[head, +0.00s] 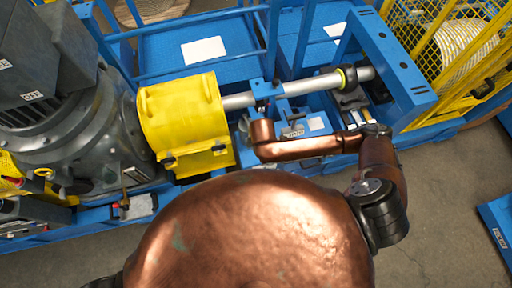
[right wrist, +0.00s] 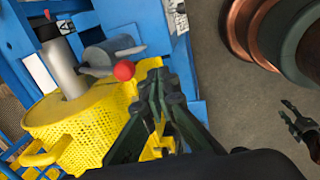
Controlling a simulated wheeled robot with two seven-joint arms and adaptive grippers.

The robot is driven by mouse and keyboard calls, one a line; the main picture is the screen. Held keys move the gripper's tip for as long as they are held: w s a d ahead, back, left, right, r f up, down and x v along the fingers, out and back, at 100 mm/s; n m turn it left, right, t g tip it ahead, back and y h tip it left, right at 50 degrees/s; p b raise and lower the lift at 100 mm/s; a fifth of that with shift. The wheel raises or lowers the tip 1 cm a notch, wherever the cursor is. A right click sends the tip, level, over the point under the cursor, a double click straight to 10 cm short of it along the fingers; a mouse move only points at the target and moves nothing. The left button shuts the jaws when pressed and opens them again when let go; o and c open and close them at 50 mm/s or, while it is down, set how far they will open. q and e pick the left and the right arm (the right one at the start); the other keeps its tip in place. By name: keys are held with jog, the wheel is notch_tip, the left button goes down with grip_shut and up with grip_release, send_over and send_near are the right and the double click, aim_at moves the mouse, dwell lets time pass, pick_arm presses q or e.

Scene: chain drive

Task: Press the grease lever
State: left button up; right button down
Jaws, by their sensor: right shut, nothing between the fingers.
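In the right wrist view a lever with a red ball knob (right wrist: 124,70) and a grey arm stands beside a grey cylinder (right wrist: 108,53). My right gripper (right wrist: 163,84) is shut and empty, its tips just right of the red knob in the picture. I cannot tell whether they touch it. In the head view my copper right arm reaches across to the blue frame, and its gripper and the lever cannot be made out there. My left gripper (right wrist: 287,110) shows at the right edge of the right wrist view, apart from the machine, with its fingers spread.
A yellow guard (head: 185,115) covers one end of a silver shaft (head: 300,87), beside a large grey motor (head: 75,110). A blue frame (head: 395,75) holds the shaft's far end. Yellow fencing (head: 472,40) stands at right.

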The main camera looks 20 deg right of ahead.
jog(key=v, duration=0.4)
jog(key=shift+s, duration=0.3)
dwell(0.8)
jog(key=shift+a+f, duration=0.1)
dwell(0.7)
